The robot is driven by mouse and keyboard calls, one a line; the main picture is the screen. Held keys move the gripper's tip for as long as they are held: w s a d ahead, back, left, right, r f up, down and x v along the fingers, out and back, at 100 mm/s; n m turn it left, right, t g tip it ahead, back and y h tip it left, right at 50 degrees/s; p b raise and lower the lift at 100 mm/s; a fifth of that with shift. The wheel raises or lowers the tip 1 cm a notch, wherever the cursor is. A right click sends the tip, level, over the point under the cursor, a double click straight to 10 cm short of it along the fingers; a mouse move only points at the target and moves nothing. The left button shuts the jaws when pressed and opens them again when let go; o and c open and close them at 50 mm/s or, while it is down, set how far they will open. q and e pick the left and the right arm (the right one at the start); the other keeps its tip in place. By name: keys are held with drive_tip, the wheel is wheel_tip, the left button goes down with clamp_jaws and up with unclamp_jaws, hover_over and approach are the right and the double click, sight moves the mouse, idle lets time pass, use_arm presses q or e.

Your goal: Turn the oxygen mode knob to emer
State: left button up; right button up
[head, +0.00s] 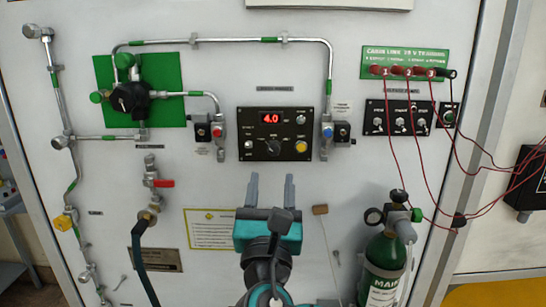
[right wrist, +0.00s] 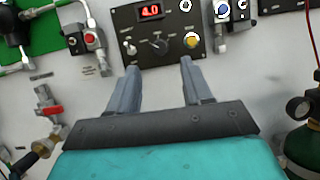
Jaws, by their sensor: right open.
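The oxygen mode knob (head: 273,147) is a dark rotary knob in the lower middle of a black control panel (head: 255,152). A red display (head: 271,118) above it reads 4.0. The knob also shows in the right wrist view (right wrist: 156,46). Its label text is too small to read. My right gripper (head: 271,177) is open and empty, below the panel, with its two grey fingers pointing up toward it. In the right wrist view the fingertips (right wrist: 159,66) sit left and right below the knob, apart from it. My left gripper is not in view.
A white toggle (head: 249,145) and a yellow button (head: 301,146) flank the knob. Blocks with a red button (head: 219,131) and a blue button (head: 327,131) stick out at the panel's sides. A green cylinder (head: 384,262) stands at the lower right. Red cables (head: 389,130) hang further right.

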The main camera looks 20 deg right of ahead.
sight(274, 152)
drive_tip(key=x, duration=0.6)
drive_tip(key=shift+w+d+p, duration=0.2)
drive_tip(key=shift+w+p, duration=0.1)
drive_tip(key=shift+p, duration=0.05)
clamp_jaws()
